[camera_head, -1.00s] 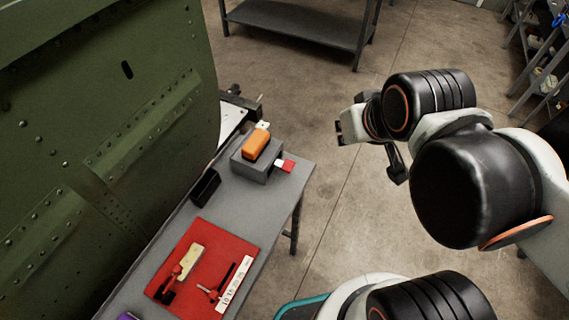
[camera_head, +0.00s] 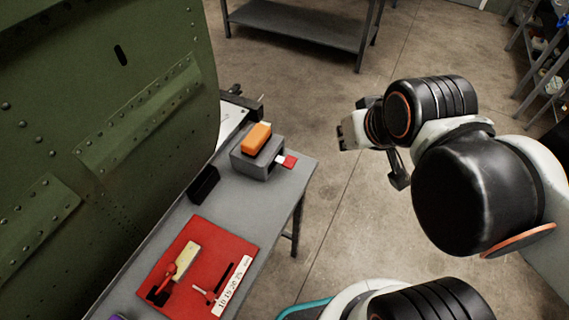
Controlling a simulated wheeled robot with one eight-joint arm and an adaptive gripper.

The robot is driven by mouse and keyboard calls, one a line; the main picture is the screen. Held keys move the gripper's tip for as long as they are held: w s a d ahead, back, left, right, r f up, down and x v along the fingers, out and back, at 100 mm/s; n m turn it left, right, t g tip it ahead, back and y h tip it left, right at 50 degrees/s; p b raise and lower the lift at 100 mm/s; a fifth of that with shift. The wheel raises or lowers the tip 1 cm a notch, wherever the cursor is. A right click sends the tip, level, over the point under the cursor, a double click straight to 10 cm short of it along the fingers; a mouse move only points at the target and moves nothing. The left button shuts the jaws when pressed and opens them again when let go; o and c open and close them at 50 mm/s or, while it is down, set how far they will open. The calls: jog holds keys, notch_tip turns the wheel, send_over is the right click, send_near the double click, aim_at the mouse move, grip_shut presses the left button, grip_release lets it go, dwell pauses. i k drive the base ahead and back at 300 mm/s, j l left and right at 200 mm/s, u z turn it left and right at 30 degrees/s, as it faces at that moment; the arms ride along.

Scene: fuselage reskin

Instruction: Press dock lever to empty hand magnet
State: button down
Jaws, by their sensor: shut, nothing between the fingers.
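The dock is a grey block (camera_head: 245,163) on the bench. The orange hand magnet (camera_head: 256,138) lies on top of it. A red-tipped lever (camera_head: 290,161) with a pale stem sticks out from the dock's right side. My gripper (camera_head: 343,134) is to the right of the dock, over the floor beyond the bench edge, and apart from the lever. It is shut and empty. Its fingertips are small and partly hidden by my wrist.
The grey bench (camera_head: 236,205) carries a red mat (camera_head: 215,246) with tools and a small black holder (camera_head: 203,185). A green riveted fuselage panel (camera_head: 100,110) rises along the left. A dark table (camera_head: 297,25) stands behind; shelving is at right. Floor between is clear.

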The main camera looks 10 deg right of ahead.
aim_at(289, 162)
jog(key=k+j+z, duration=0.1)
jog(key=z, duration=0.25)
jog(key=k+j+z, duration=0.1)
jog(key=j+z, duration=0.15)
jog(key=z, duration=0.15)
jog(key=k+j+z, duration=0.15)
jog(key=z, duration=0.2)
jog(key=l, duration=0.2)
jog(key=j, duration=0.15)
